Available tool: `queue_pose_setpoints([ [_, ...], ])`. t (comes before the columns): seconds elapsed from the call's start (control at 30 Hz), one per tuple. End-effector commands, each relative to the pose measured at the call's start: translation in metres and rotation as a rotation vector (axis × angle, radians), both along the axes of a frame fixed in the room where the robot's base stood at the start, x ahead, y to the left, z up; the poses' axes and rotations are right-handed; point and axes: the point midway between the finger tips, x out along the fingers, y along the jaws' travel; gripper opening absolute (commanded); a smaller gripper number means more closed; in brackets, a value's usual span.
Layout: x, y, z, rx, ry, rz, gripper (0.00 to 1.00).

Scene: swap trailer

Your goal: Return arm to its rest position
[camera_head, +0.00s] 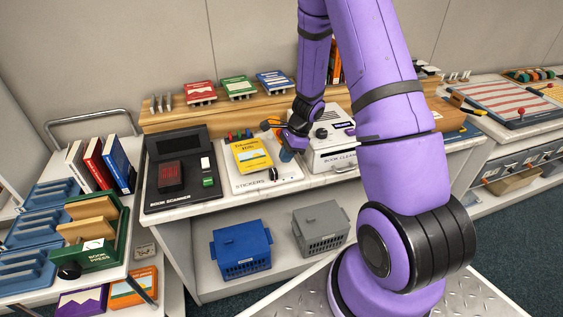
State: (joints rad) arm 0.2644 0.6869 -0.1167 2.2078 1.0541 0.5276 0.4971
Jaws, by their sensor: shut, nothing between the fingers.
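My purple arm rises from the base at the lower right and bends down over the counter. My gripper (285,154) hangs low over the right side of the white stickers tray (275,183). It is shut and small in view, with nothing seen held in it. A yellow book (251,155) lies on the tray to the left of my gripper. The white book cleaner (322,155) stands just to the right of my gripper, partly hidden behind my arm. I cannot tell whether the gripper touches the tray or anything on it.
A black book scanner (179,190) stands left of the tray. Red, green and blue books (239,88) rest on the wooden shelf behind. A green book press (100,250) is at the left. Blue (241,250) and grey (320,230) crates sit on the lower shelf.

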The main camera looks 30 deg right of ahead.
Motion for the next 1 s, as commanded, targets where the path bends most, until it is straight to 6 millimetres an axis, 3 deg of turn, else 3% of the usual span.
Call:
queue_pose_setpoints([
  [0.3,-0.006,-0.017,0.042,-0.001,-0.001,-0.002,0.0],
  [0.77,-0.006,-0.021,0.056,-0.002,-0.006,0.008,0.0],
  [0.87,-0.005,-0.015,0.071,-0.007,-0.034,0.057,0.0],
  [1.0,-0.007,0.002,0.111,-0.024,-0.106,0.194,0.0],
])
